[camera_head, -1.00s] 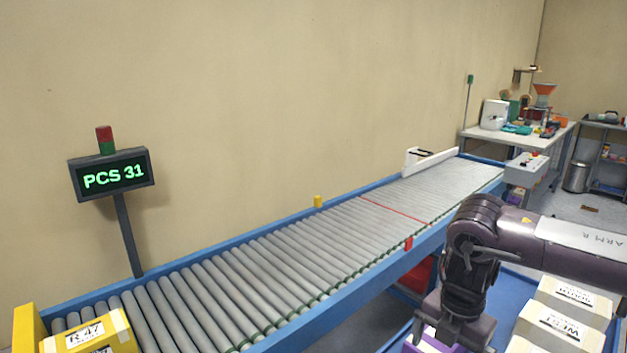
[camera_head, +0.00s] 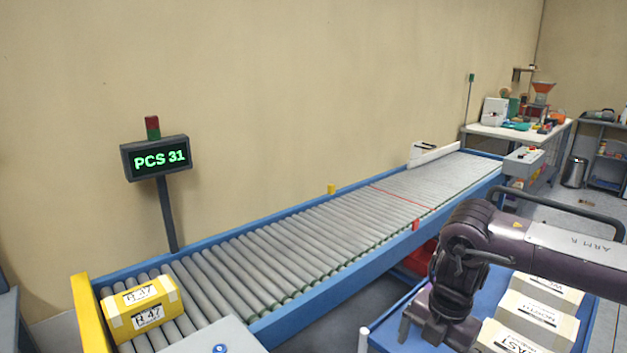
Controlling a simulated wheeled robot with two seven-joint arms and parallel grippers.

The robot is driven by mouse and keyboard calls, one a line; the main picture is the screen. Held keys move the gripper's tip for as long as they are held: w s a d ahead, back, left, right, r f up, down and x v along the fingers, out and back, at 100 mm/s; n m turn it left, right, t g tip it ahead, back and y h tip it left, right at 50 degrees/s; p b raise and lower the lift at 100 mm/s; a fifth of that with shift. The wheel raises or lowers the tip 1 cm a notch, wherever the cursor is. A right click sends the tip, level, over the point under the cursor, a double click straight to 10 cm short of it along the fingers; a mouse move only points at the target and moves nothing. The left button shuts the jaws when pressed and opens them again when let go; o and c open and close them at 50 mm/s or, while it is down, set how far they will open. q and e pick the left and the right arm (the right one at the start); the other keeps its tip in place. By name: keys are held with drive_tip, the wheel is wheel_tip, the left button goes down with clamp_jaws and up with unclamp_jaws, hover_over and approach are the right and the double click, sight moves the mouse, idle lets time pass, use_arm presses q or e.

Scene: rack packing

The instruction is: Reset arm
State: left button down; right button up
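My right arm comes in from the right. Its dark gripper (camera_head: 423,326) points down at the front left of the blue cart (camera_head: 492,290), left of the cream boxes. Its fingers look apart, with nothing seen between them, though the fingertips are small and partly dark. My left gripper is not in view.
A yellow box (camera_head: 126,303) labelled R 47 lies at the near left end of the roller conveyor (camera_head: 300,244), beside a yellow end stop (camera_head: 90,315). Cream labelled boxes (camera_head: 535,318) stand on the cart. A PCS 31 display (camera_head: 160,158) stands behind the conveyor. The middle rollers are clear.

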drive_tip(key=w+a+f+m+t+y, duration=0.15)
drive_tip(key=w+a+f+y, duration=0.25)
drive_tip(key=a+f, duration=0.45)
drive_tip(key=w+a+f+m+t+y, duration=0.1)
drive_tip(key=w+a+f+m+y, duration=0.3)
drive_tip(key=a, duration=0.7)
wheel_tip(320, 180, down, 17)
drive_tip(key=s+d+m+t, duration=0.2)
drive_tip(key=m+t, duration=0.1)
drive_tip(key=m, duration=0.3)
drive_tip(key=s+d+f+m+h, duration=0.35)
drive_tip(key=s+d+f, duration=0.25)
drive_tip(key=s+f, duration=0.45)
drive_tip(key=s+d+f+m+h, duration=0.2)
drive_tip(key=s+d+f+m, duration=0.3)
drive_tip(key=s+f, duration=0.55)
drive_tip(key=s+d+f+m+g+h, duration=0.1)
drive_tip(key=s+d+f, duration=0.1)
drive_tip(key=s, duration=0.6)
drive_tip(key=s+d+f+m+g+h, duration=0.1)
drive_tip(key=s+d+f+g, duration=0.1)
drive_tip(key=s, duration=0.7)
drive_tip(key=s+d+f+m+g+h, duration=0.1)
drive_tip(key=s+d+f, duration=0.3)
drive_tip(key=s, duration=0.5)
drive_tip(key=shift+f+m+g, duration=0.35)
drive_tip(key=shift+f+m, duration=0.15)
drive_tip(key=shift+f, duration=0.25)
